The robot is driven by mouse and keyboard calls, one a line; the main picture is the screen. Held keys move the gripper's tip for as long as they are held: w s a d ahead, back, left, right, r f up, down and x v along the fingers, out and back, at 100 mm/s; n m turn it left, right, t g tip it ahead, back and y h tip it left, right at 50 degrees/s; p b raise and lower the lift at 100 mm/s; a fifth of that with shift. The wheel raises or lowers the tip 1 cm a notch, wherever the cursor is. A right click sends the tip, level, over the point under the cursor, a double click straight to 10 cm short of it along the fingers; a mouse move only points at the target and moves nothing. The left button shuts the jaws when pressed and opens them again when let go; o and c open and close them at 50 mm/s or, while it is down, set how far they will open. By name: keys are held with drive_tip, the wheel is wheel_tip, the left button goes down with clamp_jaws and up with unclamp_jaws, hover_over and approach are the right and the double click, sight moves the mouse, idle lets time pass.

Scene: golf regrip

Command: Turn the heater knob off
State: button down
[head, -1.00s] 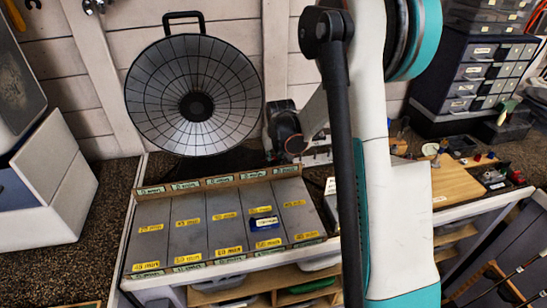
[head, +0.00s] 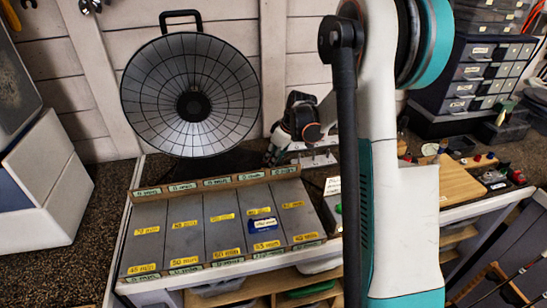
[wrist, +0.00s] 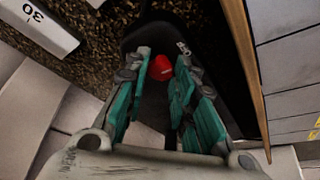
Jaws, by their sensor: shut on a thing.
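The heater has a round dish with a wire grille (head: 191,95) and a black top handle. It stands at the back of the bench in the head view. In the wrist view the red heater knob (wrist: 163,68) sits on the dark base (wrist: 155,105), between my fingers. My gripper (wrist: 163,54) is shut on the knob, one teal finger on each side. In the head view my gripper (head: 270,157) is low at the right of the heater, partly dark. The knob is hidden there, and its pointer direction cannot be told.
A sloped tray of grey labelled compartments (head: 181,222) lies in front of the heater, its raised wooden edge close to my gripper. A blue labelled item (head: 262,226) lies on it. White boxes (head: 40,190) stand left. A wooden board (head: 455,185) and drawers (head: 470,75) are right.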

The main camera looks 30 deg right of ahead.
drive_tip(key=shift+n, duration=0.3)
drive_tip(key=c, duration=1.3)
unclamp_jaws()
drive_tip(key=shift+c, duration=0.2)
drive_tip(key=v, duration=1.2)
